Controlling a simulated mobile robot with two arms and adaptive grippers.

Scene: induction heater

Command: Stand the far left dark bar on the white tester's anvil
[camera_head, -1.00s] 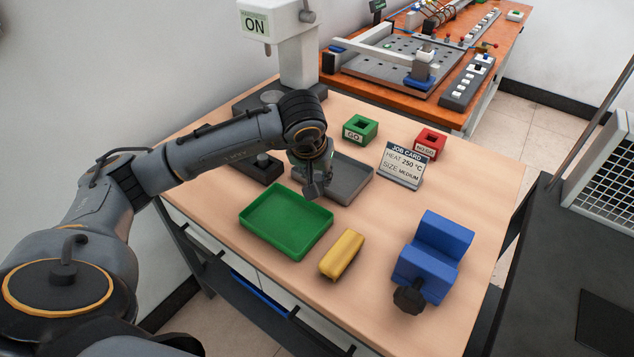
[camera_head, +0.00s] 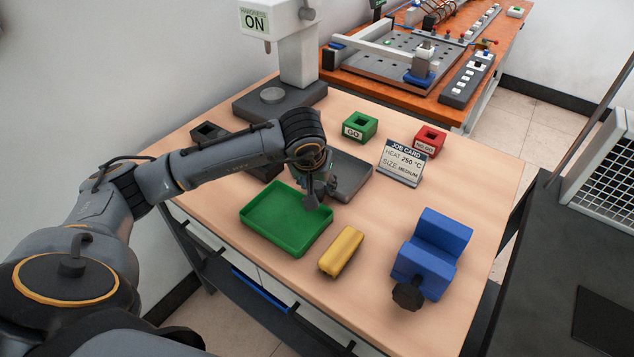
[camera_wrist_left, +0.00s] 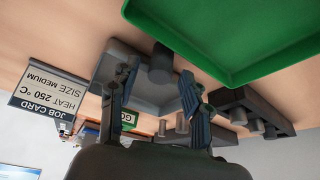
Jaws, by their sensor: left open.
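The white tester (camera_head: 298,50) stands at the back left of the table, and its round anvil (camera_head: 272,95) is bare on the dark base. My left gripper (camera_head: 318,200) is over the grey tray's near-left side by the green tray. In the left wrist view its fingers (camera_wrist_left: 157,84) are spread, with no bar seen held. Which is the far left one I cannot tell. My right gripper is not in view.
The green tray (camera_head: 262,239) lies close by the gripper. A dark block (camera_head: 210,132) is partly behind my arm. A yellow block (camera_head: 342,251), blue V-block (camera_head: 430,255), job card (camera_head: 401,163), green GO block (camera_head: 360,128) and red NO GO block (camera_head: 430,141) stand around.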

